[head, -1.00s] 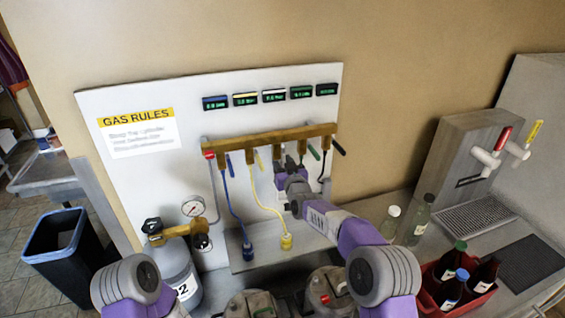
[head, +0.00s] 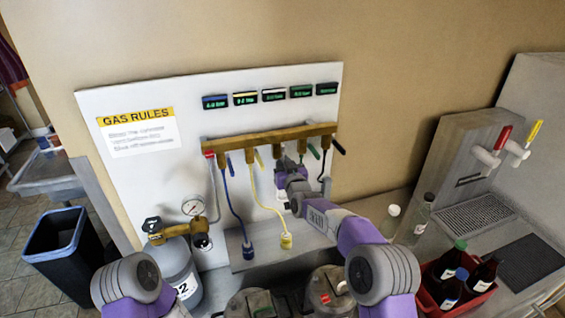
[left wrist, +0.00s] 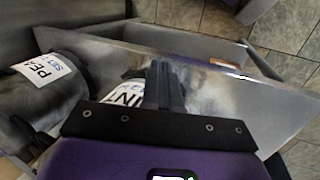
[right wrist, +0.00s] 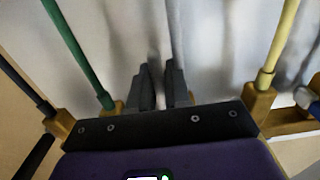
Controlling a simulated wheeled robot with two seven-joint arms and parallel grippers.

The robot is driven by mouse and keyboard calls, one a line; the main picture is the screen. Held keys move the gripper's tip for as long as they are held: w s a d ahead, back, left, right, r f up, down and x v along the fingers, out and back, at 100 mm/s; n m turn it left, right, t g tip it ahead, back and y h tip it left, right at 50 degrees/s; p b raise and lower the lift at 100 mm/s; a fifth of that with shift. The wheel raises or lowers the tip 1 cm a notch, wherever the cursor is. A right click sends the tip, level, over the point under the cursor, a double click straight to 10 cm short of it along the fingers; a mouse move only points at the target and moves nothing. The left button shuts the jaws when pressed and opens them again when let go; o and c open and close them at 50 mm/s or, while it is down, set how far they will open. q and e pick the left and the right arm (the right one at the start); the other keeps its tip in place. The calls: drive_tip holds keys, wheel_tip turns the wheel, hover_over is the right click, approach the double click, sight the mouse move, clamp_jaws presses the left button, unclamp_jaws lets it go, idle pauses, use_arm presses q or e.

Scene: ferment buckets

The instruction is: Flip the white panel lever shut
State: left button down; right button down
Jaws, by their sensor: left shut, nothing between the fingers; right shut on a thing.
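The wooden manifold (head: 275,138) on the white panel (head: 140,85) carries a row of valves with coloured levers. My right gripper (head: 282,160) is at the white valve, between the yellow lever (head: 259,158) and the green lever (head: 314,151). In the right wrist view its fingers (right wrist: 159,85) are closed with a narrow gap, and a pale hose (right wrist: 173,25) runs up behind them. The white lever is hidden by the gripper and appears to be between the fingers. My left gripper (left wrist: 167,85) is shut and empty, low over a labelled container (left wrist: 122,95).
A gas cylinder (head: 178,262) with a gauge stands left. A yellow hose (head: 265,208) and a blue hose (head: 234,213) hang below the manifold. A clear bottle (head: 416,218) and a red crate (head: 430,301) of bottles stand right. Lidded buckets (head: 325,290) are in front.

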drive_tip(key=shift+s+r+g+p, duration=0.2)
drive_tip(key=shift+g+p, duration=0.1)
drive_tip(key=shift+p, duration=0.2)
drive_tip(key=shift+s+d+r+g+h+p, duration=0.15)
drive_tip(key=shift+s+g+h+p, duration=0.25)
drive_tip(key=shift+g+p, duration=1.05)
drive_tip(key=shift+s+d+r+g+h+p, duration=0.15)
drive_tip(key=shift+s+g+h+p, duration=0.3)
drive_tip(key=shift+p, duration=1.85)
drive_tip(key=shift+s+d+r+g+h+p, duration=0.15)
drive_tip(key=shift+s+g+h+p, duration=0.2)
drive_tip(key=shift+g+p, duration=1.15)
drive_tip(key=shift+f+t+p, duration=0.15)
drive_tip(key=shift+t+p, duration=0.2)
drive_tip(key=shift+t, duration=0.05)
drive_tip(key=c, duration=1.2)
unclamp_jaws()
drive_tip(key=shift+o, duration=0.2)
drive_tip(key=shift+s, duration=0.1)
drive_tip(key=b+v, duration=0.2)
drive_tip(key=v, duration=0.5)
drive_tip(key=shift+s, duration=0.2)
